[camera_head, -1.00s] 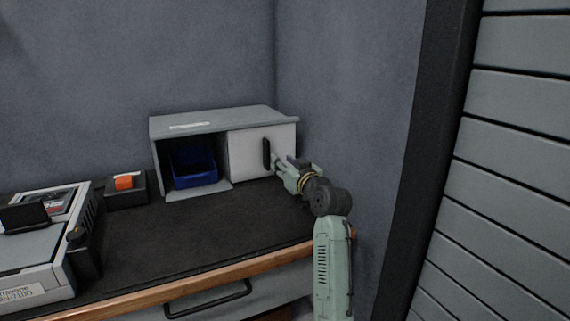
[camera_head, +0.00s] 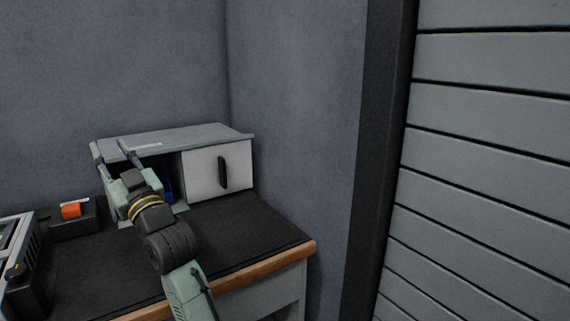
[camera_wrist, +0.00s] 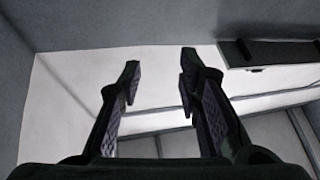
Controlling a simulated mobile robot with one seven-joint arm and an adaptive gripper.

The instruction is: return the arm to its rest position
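My arm reaches up from the bottom of the head view. My gripper (camera_head: 112,152) is in front of the left, open side of a grey cabinet, with its fingers pointing up and apart. In the wrist view my gripper (camera_wrist: 158,80) is open, with two dark fingers and nothing between them. The cabinet (camera_head: 205,136) stands on the bench against the wall. Its white door (camera_head: 203,172) covers the right half and has a dark vertical handle (camera_head: 222,172). A blue bin (camera_head: 169,190) inside is mostly hidden by my gripper.
A dark bench top (camera_head: 245,235) with a wooden front edge (camera_head: 270,262) lies under the cabinet. A box with an orange switch (camera_head: 72,210) and part of a grey device (camera_head: 22,265) are at left. A slatted shutter (camera_head: 490,170) is at right. The bench's right part is clear.

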